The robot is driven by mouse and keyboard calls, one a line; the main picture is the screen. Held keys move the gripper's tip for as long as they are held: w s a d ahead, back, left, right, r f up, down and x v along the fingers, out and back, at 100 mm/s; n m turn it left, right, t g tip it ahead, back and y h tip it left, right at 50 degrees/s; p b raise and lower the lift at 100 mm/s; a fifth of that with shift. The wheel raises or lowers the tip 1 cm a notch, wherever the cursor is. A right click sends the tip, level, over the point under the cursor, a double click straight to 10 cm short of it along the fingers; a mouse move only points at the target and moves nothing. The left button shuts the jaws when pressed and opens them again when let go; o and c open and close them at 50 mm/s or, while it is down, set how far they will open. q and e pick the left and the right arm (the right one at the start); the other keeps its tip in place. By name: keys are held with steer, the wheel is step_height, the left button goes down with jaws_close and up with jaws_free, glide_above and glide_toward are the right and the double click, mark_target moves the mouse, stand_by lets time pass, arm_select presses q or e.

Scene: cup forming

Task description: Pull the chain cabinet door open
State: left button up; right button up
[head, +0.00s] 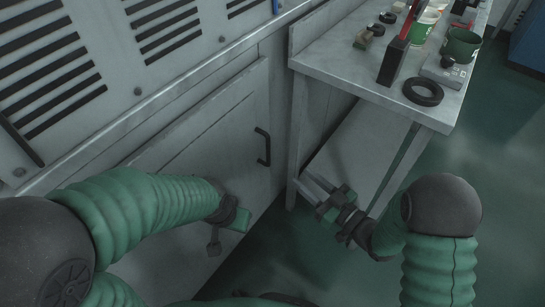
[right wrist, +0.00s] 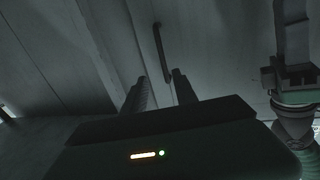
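The cabinet door (head: 215,145) is a pale grey panel at the middle left of the head view, and it looks shut. Its dark bar handle (head: 262,147) stands upright near the door's right edge. My right gripper (head: 312,187) is to the right of and below the handle, apart from it. In the right wrist view its two fingers (right wrist: 158,80) are spread and empty, with the handle (right wrist: 162,52) beyond the gap. My left gripper (head: 230,217) is in front of the lower door, below the handle; its finger gap is unclear.
A grey table (head: 335,60) stands right of the cabinet, with a lower shelf (head: 365,145) close behind my right gripper. A black ring (head: 423,92), a green cup (head: 461,46) and a red-and-black block (head: 394,60) are on top. Green floor (head: 490,160) is open at right.

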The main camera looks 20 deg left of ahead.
mark_target(269, 154)
steer(key=b+x, duration=0.1)
steer(key=x, duration=0.3)
steer(key=b+x, duration=0.1)
steer(key=x, duration=0.4)
steer(key=b+x, duration=0.2)
steer(key=x, duration=0.2)
steer(key=shift+s+a+f, duration=0.2)
steer(key=shift+a+f, duration=0.1)
steer(key=shift+a, duration=0.15)
steer(key=shift+w+a+r, duration=0.15)
steer(key=shift+w+a, duration=0.1)
steer(key=shift+w, duration=0.1)
steer(key=shift+a, duration=0.1)
steer(key=shift+c, duration=0.2)
steer(key=shift+c, duration=1.3)
jaws_close()
